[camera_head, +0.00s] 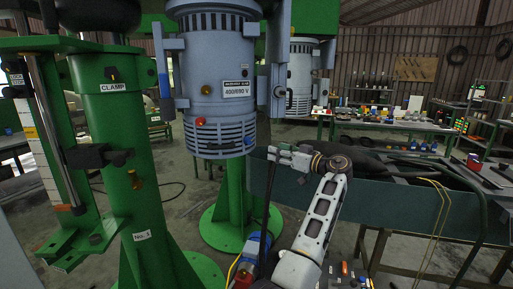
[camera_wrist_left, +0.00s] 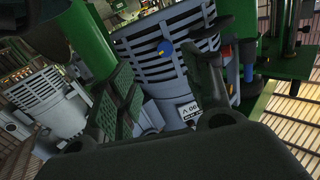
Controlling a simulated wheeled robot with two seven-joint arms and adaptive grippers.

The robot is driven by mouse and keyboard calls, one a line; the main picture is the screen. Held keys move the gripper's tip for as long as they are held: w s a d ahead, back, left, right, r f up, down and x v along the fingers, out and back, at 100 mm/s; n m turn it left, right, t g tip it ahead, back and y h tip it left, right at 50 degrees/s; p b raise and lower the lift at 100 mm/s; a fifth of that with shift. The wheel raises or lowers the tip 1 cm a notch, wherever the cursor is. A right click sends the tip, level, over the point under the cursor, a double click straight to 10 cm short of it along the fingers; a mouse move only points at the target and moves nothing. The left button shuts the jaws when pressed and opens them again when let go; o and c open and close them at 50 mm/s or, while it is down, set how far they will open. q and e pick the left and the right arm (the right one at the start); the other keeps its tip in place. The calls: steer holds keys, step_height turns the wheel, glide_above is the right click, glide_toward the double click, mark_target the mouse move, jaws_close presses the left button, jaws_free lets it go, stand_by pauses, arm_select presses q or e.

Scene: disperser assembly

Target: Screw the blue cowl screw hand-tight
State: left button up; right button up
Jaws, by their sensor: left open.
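The blue cowl screw (camera_head: 248,140) sits on the lower right of the grey motor's slotted cowl (camera_head: 217,136). It also shows in the left wrist view as a round blue head (camera_wrist_left: 165,47) with a small yellow mark, against the slotted cowl, which looks upside down there. My left gripper (camera_head: 276,154) is just right of and slightly below the blue screw in the head view, its fingers pointing left towards the motor. It is open and empty; a gap separates it from the screw in the picture. How far the screw is turned in cannot be told. My right gripper is not in view.
A red screw (camera_head: 200,121) is on the same cowl, left of the blue one. A green column marked CLAMP (camera_head: 112,130) stands at left. A second grey motor (camera_head: 301,75) hangs behind.

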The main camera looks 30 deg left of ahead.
mark_target(250, 141)
arm_select(q)
steer(key=shift+s+r, duration=0.2)
steer(key=shift+r, duration=0.35)
steer(key=shift+a, duration=0.1)
steer(key=x, duration=1.1)
steer(key=shift+a+p, duration=0.25)
steer(key=shift+p, duration=0.15)
steer(key=shift+x, duration=1)
steer(key=shift+f, duration=0.1)
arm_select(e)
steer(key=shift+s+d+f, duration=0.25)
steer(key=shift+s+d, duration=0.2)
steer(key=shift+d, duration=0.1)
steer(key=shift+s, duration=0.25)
